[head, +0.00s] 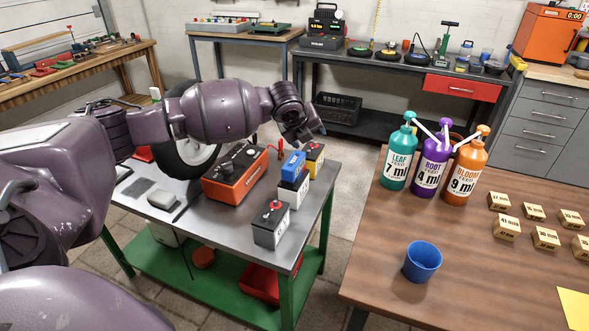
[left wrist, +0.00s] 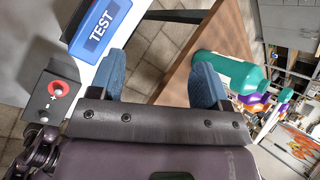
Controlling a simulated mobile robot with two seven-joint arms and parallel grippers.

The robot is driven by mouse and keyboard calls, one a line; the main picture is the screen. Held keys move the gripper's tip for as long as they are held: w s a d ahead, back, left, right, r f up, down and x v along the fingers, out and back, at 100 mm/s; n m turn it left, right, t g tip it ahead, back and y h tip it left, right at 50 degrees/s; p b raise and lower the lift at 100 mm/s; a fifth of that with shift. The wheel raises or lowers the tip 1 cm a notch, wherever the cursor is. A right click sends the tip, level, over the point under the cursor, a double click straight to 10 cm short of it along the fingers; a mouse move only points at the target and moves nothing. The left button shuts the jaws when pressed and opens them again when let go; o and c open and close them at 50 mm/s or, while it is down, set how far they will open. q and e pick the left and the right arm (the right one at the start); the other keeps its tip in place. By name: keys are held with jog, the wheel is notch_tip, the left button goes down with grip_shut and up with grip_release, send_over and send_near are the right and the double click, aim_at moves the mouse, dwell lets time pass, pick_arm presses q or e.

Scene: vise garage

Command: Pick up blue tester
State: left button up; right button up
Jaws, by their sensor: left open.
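The blue tester (head: 293,164) lies on top of a white block-shaped battery (head: 291,193) on the grey-topped green bench (head: 215,228). In the left wrist view the tester (left wrist: 102,28) shows its TEST label at the upper left, outside the left-hand finger. My left gripper (head: 312,130) is above and slightly beyond the tester, apart from it. In the left wrist view its two blue-grey fingers (left wrist: 162,75) are spread with nothing held between them. My right gripper is not in view.
A dark grey battery (head: 271,224) with a red cap stands in front of the tester. A yellow-and-black battery (head: 315,161) stands beside it at right. An orange-red box (head: 234,177) stands at left. A wooden table (head: 385,270) with pump bottles (head: 431,165) is at right.

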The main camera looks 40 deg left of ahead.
aim_at(293, 161)
pick_arm(q)
jog(key=a+m, duration=0.1)
jog(key=s+a+m+g, duration=0.1)
jog(key=m, duration=0.1)
jog(key=s+a+f+m+g, duration=0.1)
jog(key=shift+s+a+f+m+y, duration=0.1)
jog(key=shift+a+m+y, duration=0.05)
jog(key=shift+m+y, duration=0.2)
jog(key=shift+s+a+f+m+g, duration=0.15)
jog(key=shift+s+m+g, duration=0.15)
jog(key=shift+m, duration=0.3)
jog(key=shift+s+a+f+m+g, duration=0.15)
jog(key=shift+m+g, duration=0.15)
jog(key=shift+m, duration=0.25)
jog(key=shift+d+f, duration=0.1)
jog(key=shift+f, duration=0.05)
jog(key=b+x, duration=0.1)
jog(key=x, duration=0.4)
jog(key=shift+f, duration=0.15)
jog(key=shift+w+f, duration=0.1)
jog(key=shift+f, duration=0.15)
jog(key=x, duration=0.1)
jog(key=b+x, duration=0.1)
jog(key=x, duration=0.2)
jog(key=shift+s+f, duration=0.25)
jog(key=shift+w+f+b, duration=0.15)
jog(key=shift+f+b, duration=0.1)
jog(key=shift+b, duration=0.1)
jog(key=shift+r, duration=0.1)
